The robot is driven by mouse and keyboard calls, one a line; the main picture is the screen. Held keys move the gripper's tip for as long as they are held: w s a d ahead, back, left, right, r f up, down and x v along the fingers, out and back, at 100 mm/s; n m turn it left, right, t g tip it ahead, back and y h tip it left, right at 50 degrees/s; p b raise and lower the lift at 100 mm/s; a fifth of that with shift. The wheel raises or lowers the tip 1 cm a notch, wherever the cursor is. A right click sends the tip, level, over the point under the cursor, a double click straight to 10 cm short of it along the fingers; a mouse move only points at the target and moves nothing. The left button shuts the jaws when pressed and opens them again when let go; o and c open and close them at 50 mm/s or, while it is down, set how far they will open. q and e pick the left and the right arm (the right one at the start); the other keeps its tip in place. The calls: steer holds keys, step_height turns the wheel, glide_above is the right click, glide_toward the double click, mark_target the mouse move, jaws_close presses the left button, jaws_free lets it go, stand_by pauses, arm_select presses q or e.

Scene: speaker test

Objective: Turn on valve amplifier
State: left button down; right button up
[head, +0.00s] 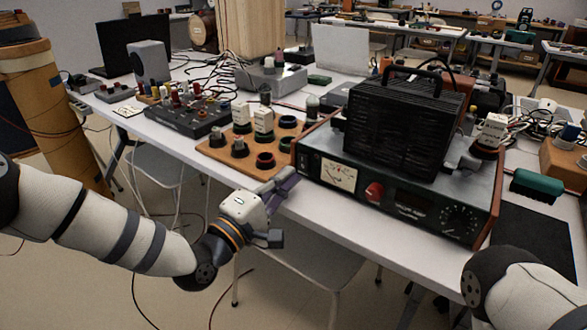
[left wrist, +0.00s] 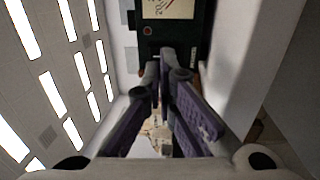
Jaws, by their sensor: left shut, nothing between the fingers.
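The valve amplifier (head: 405,205) stands on the white table, with a dark front panel, wooden sides and a black ribbed cage on top. Its front has a lit cream meter (head: 339,175), a red knob (head: 374,191) and a black dial (head: 459,219). My left gripper (head: 286,184) is shut and empty, close to the panel's left front end; I cannot tell whether it touches. In the left wrist view its fingertips (left wrist: 167,62) point at the panel's end, with the meter (left wrist: 167,8) beyond. My right gripper is out of view; only part of that arm shows.
A wooden board with valves and sockets (head: 222,152) lies just left of the amplifier. A dark mixer-like box (head: 187,118) and cables are farther left. A green brush-like object (head: 537,187) is at the right. Open floor lies in front of the table.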

mark_target(302, 160)
arm_select(q)
steer(key=shift+x, duration=1.55)
